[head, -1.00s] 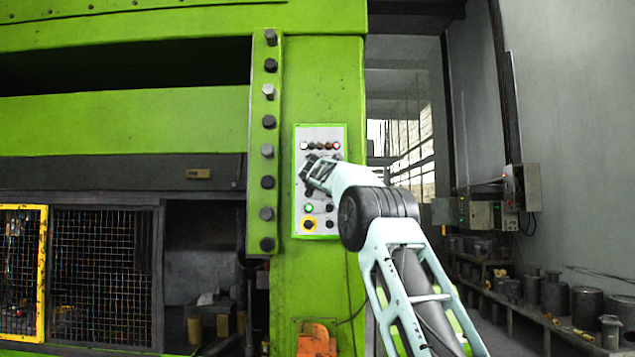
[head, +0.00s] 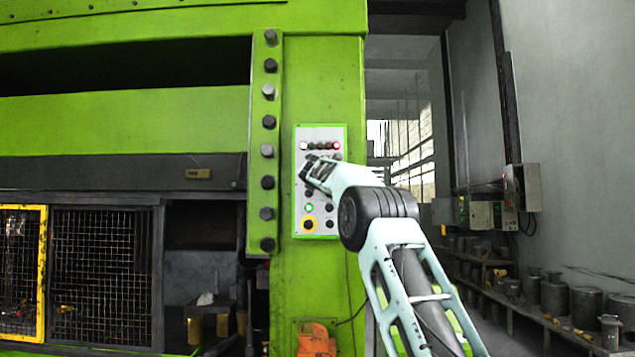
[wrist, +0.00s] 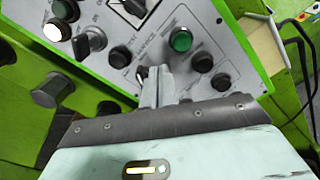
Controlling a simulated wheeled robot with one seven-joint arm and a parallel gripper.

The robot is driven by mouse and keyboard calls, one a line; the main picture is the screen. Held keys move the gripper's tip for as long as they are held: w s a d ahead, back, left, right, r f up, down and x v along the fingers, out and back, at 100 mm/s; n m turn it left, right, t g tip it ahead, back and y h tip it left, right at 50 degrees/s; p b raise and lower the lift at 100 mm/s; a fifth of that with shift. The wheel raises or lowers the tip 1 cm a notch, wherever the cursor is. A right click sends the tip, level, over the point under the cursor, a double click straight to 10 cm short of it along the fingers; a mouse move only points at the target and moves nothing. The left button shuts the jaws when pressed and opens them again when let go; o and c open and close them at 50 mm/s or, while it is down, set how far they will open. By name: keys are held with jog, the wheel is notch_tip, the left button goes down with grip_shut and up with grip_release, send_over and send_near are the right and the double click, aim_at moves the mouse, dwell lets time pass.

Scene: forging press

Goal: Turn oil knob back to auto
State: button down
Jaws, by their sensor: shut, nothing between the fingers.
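The grey control panel (head: 322,215) with a green border is on the green press column. In the wrist view its face (wrist: 235,50) carries black selector knobs, one at the upper left (wrist: 90,42) and one at the top (wrist: 133,8). The labels are too small to tell which knob is the oil knob. My gripper (wrist: 157,72) is shut and empty, its fingertips close to the panel beside a dark, partly hidden control (wrist: 141,74); I cannot tell whether they touch. In the head view my gripper (head: 306,168) covers the panel's middle.
A strip of bolts (head: 267,152) stands out left of the panel.

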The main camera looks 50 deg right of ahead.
jog(key=shift+w+a+r, duration=0.45)
jog(key=shift+w+r, duration=0.05)
dwell(0.9)
jog(key=shift+w+a, duration=0.3)
jog(key=shift+w, duration=0.05)
dwell(0.9)
jog(key=shift+r, duration=0.2)
jog(key=b+v, duration=0.6)
jog(key=v, duration=0.2)
jog(key=shift+s+b, duration=0.25)
jog(key=shift+b, duration=0.05)
jog(key=shift+a+r, duration=0.1)
dwell(0.5)
